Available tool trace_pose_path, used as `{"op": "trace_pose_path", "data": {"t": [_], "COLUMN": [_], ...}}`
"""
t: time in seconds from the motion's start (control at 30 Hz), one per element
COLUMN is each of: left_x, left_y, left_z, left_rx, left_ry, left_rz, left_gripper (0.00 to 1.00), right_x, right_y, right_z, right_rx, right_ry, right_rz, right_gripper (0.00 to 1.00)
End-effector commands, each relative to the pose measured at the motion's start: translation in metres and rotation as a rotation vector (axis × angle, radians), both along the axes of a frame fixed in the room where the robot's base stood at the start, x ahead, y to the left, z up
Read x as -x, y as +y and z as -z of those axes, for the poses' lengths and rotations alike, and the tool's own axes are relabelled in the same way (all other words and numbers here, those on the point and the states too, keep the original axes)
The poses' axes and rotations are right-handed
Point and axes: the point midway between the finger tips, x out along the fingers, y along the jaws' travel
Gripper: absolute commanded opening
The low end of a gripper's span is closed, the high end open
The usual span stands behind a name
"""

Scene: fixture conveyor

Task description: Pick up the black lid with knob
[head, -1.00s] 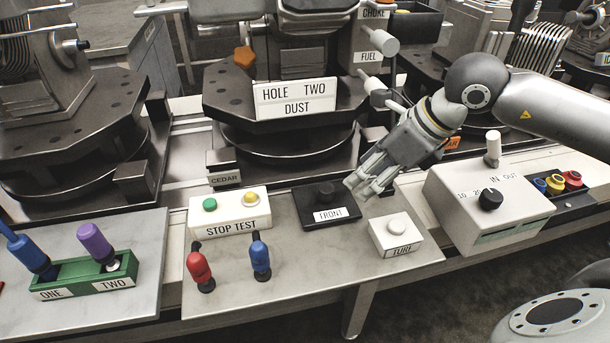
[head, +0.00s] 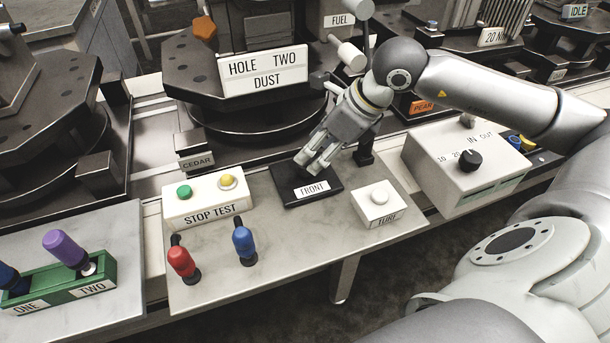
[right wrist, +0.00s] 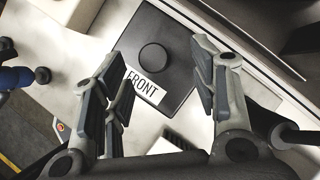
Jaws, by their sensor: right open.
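The black lid (head: 289,184) is a flat dark square plate with a white FRONT label, lying on the light work surface. In the head view my right gripper (head: 316,165) is directly over it and hides its knob. In the right wrist view the lid (right wrist: 174,85) and its round black knob (right wrist: 153,57) show clearly. The right gripper (right wrist: 160,80) is open there, with one finger on either side of the lid in the picture and nothing held between them. Whether a finger touches the lid cannot be told. My left gripper is not in view.
A white TURF block (head: 379,204) sits just right of the lid, and the STOP TEST box (head: 207,202) sits to its left. A grey dial box (head: 466,162) stands farther right. Red (head: 181,261) and blue (head: 244,242) handles stand in front.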

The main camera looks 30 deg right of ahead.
Motion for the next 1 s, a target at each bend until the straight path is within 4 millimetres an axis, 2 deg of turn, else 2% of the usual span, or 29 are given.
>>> {"op": "trace_pose_path", "data": {"t": [0.4,0.67,0.77,1.0], "left_x": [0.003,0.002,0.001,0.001], "left_y": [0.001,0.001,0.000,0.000], "left_z": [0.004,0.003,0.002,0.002], "left_rx": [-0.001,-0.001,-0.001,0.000], "left_ry": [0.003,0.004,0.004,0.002], "left_rz": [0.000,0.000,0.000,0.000], "left_gripper": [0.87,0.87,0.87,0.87], "right_x": [-0.016,-0.017,-0.017,-0.017], "right_y": [0.019,0.019,0.019,0.019], "right_z": [0.042,0.044,0.044,0.044], "right_rx": [-0.003,0.000,0.000,0.001], "right_ry": [0.002,0.000,0.000,0.001], "right_rz": [-0.001,0.000,0.000,0.000], "right_gripper": [0.54,0.54,0.44,0.13]}}
